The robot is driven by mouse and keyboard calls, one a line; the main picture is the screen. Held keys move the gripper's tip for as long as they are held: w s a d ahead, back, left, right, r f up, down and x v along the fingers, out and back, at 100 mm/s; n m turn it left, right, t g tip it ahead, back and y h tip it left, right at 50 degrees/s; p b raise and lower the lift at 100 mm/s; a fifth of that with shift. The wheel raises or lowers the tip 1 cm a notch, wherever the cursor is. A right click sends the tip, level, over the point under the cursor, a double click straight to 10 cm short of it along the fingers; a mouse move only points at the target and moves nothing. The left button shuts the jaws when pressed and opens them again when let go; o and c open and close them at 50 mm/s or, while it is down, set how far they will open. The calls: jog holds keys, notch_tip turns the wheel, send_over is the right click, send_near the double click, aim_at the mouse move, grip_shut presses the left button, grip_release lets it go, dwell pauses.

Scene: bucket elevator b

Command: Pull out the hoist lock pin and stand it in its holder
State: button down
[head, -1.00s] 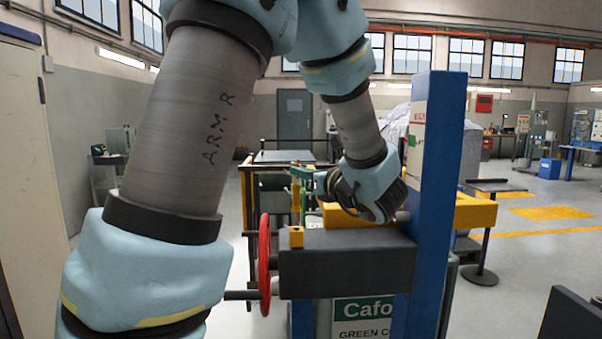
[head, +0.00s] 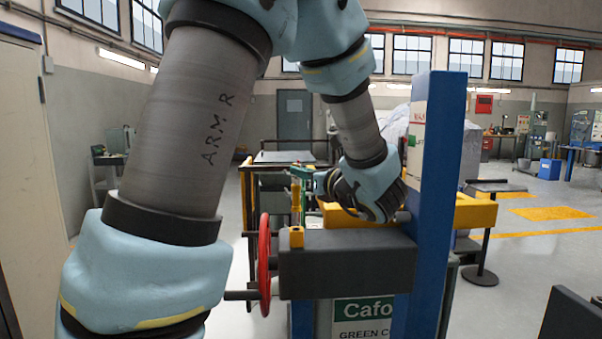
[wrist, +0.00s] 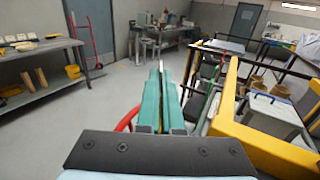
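A yellow upright pin (head: 296,196), which I take for the hoist lock pin, stands above a small yellow block (head: 296,237) on the dark grey beam (head: 345,263). My gripper (head: 298,172) reaches in from the right with its green fingers at the pin's top. In the wrist view the green fingers (wrist: 161,85) lie almost parallel with a narrow gap, and a thin pale strip shows between their tips. They look shut on the pin's top, though the contact is mostly hidden. I cannot make out a separate pin holder.
A red handwheel (head: 264,264) is at the beam's left end. A blue post (head: 432,200) rises at its right, close to my wrist. A yellow frame (wrist: 226,100) and dark rails are right of the fingers in the wrist view. Open floor (wrist: 70,130) lies to the left.

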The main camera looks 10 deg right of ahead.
jog(key=shift+f+b, duration=1.85)
jog(key=shift+f, duration=0.45)
jog(key=c, duration=1)
grip_release()
jog(key=shift+s, duration=0.1)
jog(key=b, duration=0.3)
send_near(299, 190)
jog(key=shift+v, duration=0.95)
jog(key=shift+a, duration=0.1)
